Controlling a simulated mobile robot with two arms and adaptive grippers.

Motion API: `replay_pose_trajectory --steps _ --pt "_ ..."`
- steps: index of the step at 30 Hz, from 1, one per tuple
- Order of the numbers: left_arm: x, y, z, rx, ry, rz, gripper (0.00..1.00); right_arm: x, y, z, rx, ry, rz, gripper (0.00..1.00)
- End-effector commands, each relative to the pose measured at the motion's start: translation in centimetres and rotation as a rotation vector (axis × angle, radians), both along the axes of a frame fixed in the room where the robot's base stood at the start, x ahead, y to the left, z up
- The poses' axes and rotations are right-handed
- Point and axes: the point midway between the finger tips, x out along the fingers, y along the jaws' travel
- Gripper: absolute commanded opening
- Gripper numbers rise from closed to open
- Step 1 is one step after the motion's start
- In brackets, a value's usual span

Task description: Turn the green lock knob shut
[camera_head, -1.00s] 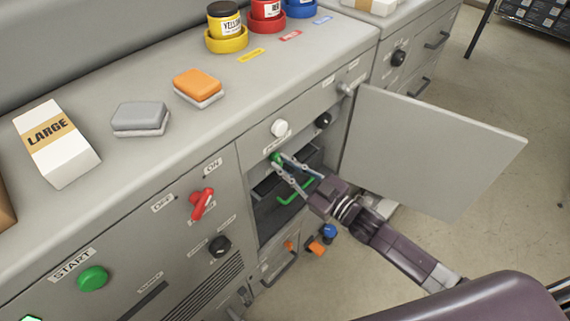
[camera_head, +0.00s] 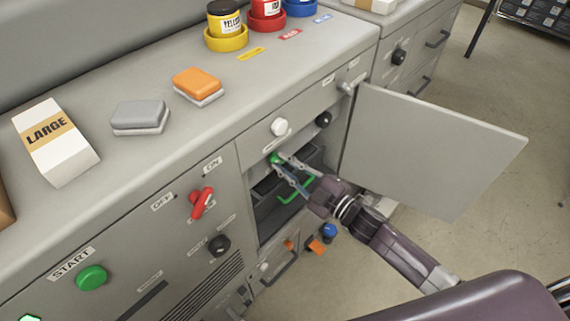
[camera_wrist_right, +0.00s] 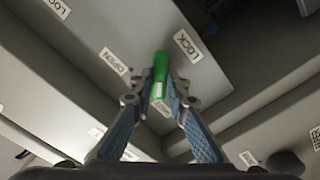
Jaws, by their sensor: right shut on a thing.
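The green lock knob (camera_head: 275,158) sits inside the open compartment of the grey cabinet, near its top left. In the right wrist view the knob (camera_wrist_right: 159,76) is a green bar between an OPEN label and a LOCK label, pointing up between the two. My right gripper (camera_head: 283,164) reaches into the compartment and is shut on the knob. In the right wrist view its blue-padded fingers (camera_wrist_right: 161,98) stand on either side of the knob's lower end. My left gripper is not in view.
The open cabinet door (camera_head: 435,150) stands to the right of my right arm. A green handle (camera_head: 296,190) is lower in the compartment. A red switch (camera_head: 202,203) and a white knob (camera_head: 279,127) are on the panels nearby. Blue and orange things (camera_head: 330,231) lie below.

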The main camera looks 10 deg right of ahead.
Motion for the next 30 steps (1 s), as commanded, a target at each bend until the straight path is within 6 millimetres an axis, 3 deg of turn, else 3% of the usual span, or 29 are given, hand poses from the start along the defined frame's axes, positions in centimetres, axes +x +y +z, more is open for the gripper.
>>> replay_pose_trajectory --steps 11,12,16,25,30 --pt "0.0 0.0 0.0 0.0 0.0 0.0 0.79 0.0 0.0 0.0 -0.007 -0.006 0.001 0.0" --pt "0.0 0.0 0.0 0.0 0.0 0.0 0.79 0.0 0.0 0.0 -0.007 -0.006 0.001 0.18" --pt "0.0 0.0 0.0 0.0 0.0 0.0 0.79 0.0 0.0 0.0 -0.007 -0.004 0.0 0.32" --pt "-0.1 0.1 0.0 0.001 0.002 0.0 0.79 -0.1 -0.1 0.0 -0.005 -0.003 0.001 0.32" --pt "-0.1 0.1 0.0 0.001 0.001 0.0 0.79 -1.6 -1.0 -0.2 -0.005 0.0 0.0 0.32"
